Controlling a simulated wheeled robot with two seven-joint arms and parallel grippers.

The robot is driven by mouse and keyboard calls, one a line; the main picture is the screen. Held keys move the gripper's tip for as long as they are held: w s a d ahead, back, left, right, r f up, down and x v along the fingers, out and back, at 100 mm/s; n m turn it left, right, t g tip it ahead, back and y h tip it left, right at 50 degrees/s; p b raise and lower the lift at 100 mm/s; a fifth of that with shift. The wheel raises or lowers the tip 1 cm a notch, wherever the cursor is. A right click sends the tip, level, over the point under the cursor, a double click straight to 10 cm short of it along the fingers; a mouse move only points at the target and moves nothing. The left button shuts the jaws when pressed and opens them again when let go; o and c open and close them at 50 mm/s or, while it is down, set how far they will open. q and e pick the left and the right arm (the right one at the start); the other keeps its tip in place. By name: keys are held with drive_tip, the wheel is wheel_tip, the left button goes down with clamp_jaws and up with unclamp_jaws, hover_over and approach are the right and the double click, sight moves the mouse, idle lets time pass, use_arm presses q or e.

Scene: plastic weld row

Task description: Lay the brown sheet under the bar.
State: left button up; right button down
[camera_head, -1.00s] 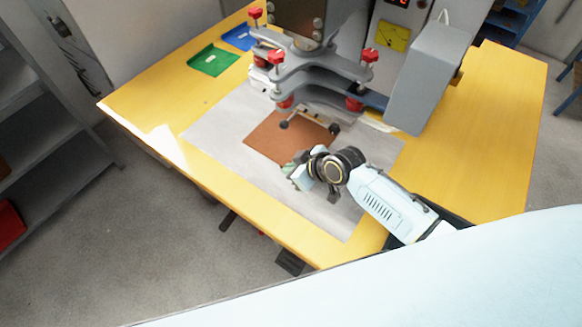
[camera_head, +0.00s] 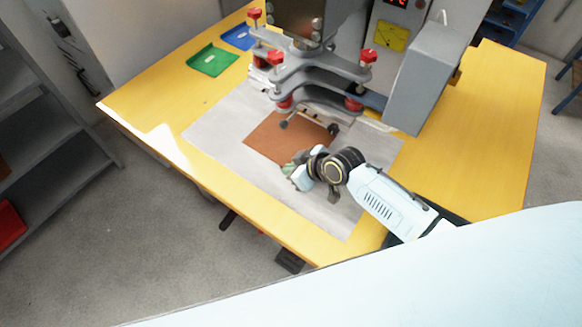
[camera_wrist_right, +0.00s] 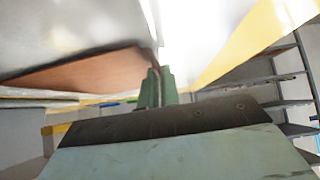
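The brown sheet (camera_head: 272,138) lies flat on the grey mat, its far edge close to a thin pale bar (camera_head: 314,118) with dark ends below the press. I cannot tell whether that edge passes under the bar. My right gripper (camera_head: 291,168) is at the sheet's near corner. In the right wrist view, the green fingers (camera_wrist_right: 159,87) are close together at the edge of the brown sheet (camera_wrist_right: 95,72), and the sheet's corner appears to run between them. My left gripper is not in view.
The press has grey arms (camera_head: 318,65) with red knobs over the mat (camera_head: 215,125). A grey box (camera_head: 428,80) stands at its right. A green tray (camera_head: 212,60) and a blue tray (camera_head: 238,37) lie at the back left. The yellow table (camera_head: 490,130) is clear on the right.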

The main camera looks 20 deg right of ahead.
drive_tip(key=shift+f, duration=0.1)
idle(0.7)
drive_tip(key=c, duration=1.5)
unclamp_jaws()
drive_tip(key=shift+c, duration=0.2)
